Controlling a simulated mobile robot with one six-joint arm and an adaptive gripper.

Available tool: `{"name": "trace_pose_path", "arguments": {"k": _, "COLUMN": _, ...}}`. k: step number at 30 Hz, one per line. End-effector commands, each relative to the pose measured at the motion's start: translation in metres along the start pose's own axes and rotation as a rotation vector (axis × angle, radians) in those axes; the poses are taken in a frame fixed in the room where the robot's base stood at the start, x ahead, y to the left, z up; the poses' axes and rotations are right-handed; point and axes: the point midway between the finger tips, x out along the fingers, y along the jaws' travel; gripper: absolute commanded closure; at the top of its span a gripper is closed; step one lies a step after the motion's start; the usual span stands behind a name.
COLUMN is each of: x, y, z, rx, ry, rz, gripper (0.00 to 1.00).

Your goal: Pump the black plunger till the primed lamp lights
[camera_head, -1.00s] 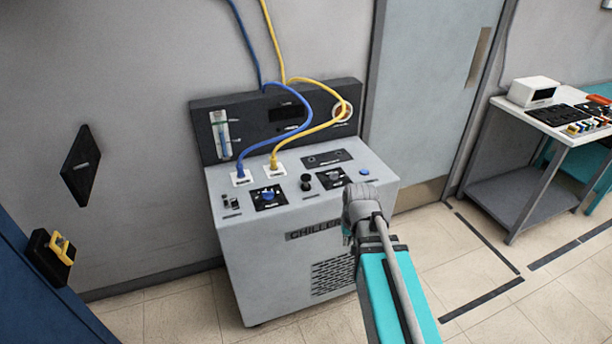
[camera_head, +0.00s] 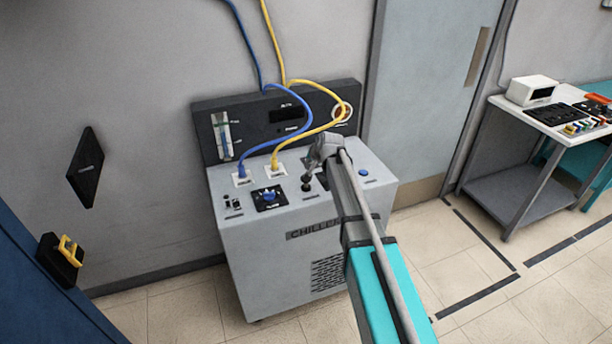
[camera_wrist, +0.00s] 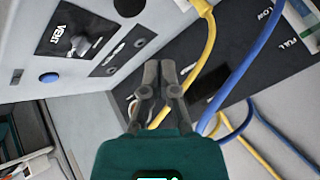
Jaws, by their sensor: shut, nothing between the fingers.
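The black plunger (camera_head: 306,187) stands on the top panel of the grey chiller (camera_head: 285,255), between a blue knob and the vent plate. I cannot make it out in the wrist view. My gripper (camera_head: 309,175) is shut and empty, right at or just above the plunger in the head view; I cannot tell whether it touches. Its shut fingers also show in the wrist view (camera_wrist: 159,66). The dark back panel (camera_head: 250,113) carries small labels and a display. I cannot make out a lit primed lamp.
Blue (camera_head: 300,97) and yellow (camera_head: 345,108) hoses arch over the chiller top into white sockets. A blue knob (camera_head: 268,196), switches (camera_head: 232,203) and a blue button (camera_head: 364,172) surround the plunger. The vent knob (camera_wrist: 92,31) is close by. A table (camera_head: 510,187) stands at right.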

Motion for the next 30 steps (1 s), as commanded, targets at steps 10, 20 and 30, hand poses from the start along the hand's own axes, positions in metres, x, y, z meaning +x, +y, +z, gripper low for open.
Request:
{"name": "trace_pose_path", "arguments": {"k": 10, "x": 0.013, "y": -0.022, "z": -0.029, "rx": 0.046, "ry": 0.056, "rz": -0.048, "gripper": 1.00}}
{"name": "trace_pose_path", "arguments": {"k": 20, "x": 0.013, "y": -0.022, "z": -0.029, "rx": 0.046, "ry": 0.056, "rz": -0.048, "gripper": 1.00}}
{"name": "trace_pose_path", "arguments": {"k": 30, "x": 0.021, "y": -0.017, "z": -0.024, "rx": 0.046, "ry": 0.056, "rz": -0.048, "gripper": 1.00}}
